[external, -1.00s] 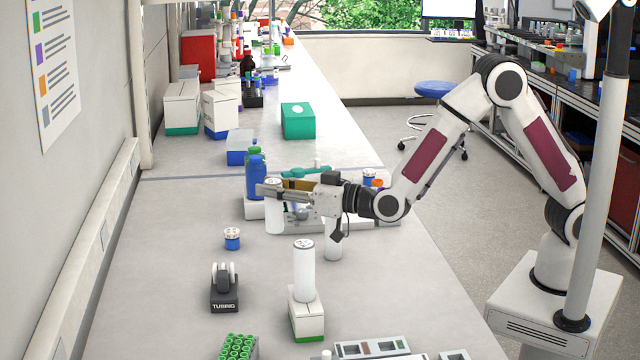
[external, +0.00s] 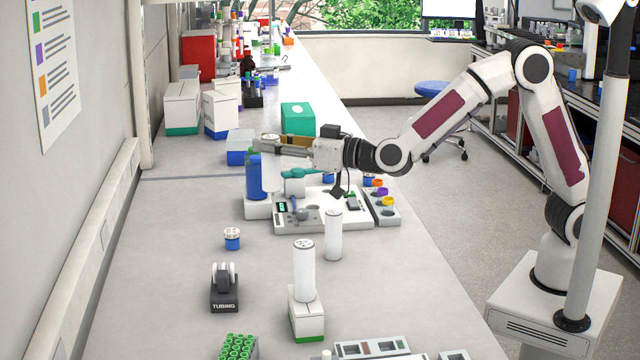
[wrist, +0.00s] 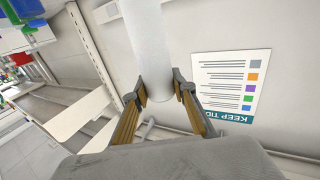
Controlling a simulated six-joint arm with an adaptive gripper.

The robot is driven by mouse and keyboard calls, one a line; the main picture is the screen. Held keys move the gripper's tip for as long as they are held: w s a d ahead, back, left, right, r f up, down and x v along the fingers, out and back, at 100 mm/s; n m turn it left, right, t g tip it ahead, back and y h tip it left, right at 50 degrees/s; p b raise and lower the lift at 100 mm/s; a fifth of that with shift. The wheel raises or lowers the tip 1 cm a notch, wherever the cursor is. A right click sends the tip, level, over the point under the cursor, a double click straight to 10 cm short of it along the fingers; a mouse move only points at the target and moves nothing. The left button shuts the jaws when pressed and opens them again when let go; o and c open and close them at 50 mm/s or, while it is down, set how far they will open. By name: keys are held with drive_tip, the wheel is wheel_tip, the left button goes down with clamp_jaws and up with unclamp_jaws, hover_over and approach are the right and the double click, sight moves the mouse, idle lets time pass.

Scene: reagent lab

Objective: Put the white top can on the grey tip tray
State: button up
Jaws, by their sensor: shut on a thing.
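My gripper (external: 284,148) is shut on a tall white can (external: 270,172), upright and raised above the bench. The can's white body (wrist: 150,45) also shows between the fingers in the wrist view. Its top is partly hidden by my gripper in the external view. Two similar white cans stand apart: one on the bench (external: 333,237), and one on a white and green box (external: 304,272). A grey tray with compartments (external: 354,350) lies at the front edge of the picture; I cannot tell if it is the tip tray.
A blue bottle (external: 253,182) stands just left of the held can. A white instrument (external: 345,217) and a small rack with coloured caps (external: 385,219) are to its right. A tubing holder (external: 224,290) and a green tube rack (external: 236,345) stand in front.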

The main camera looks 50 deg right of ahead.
drive_tip(key=s+a+n+g+y, duration=0.3)
drive_tip(key=s+a, duration=0.3)
drive_tip(key=a, duration=0.5)
drive_tip(key=s+a+n+g+y, duration=0.35)
drive_tip(key=s+a, duration=0.35)
drive_tip(key=a, duration=0.4)
drive_tip(key=s+a+n+g+y, duration=0.2)
drive_tip(key=s+a+y, duration=0.3)
drive_tip(key=a, duration=0.6)
drive_tip(key=shift+n+g+h, duration=0.25)
drive_tip(key=shift+h, duration=0.3)
drive_tip(key=f, duration=0.1)
drive_tip(key=s+f, duration=0.1)
drive_tip(key=f, duration=0.3)
drive_tip(key=shift+s+a+f, duration=0.2)
drive_tip(key=shift+s+f, duration=0.05)
drive_tip(key=shift+s, duration=0.1)
drive_tip(key=shift+f, duration=0.1)
drive_tip(key=shift+f, duration=3)
drive_tip(key=shift+f, duration=1.9)
drive_tip(key=shift+f, duration=0.1)
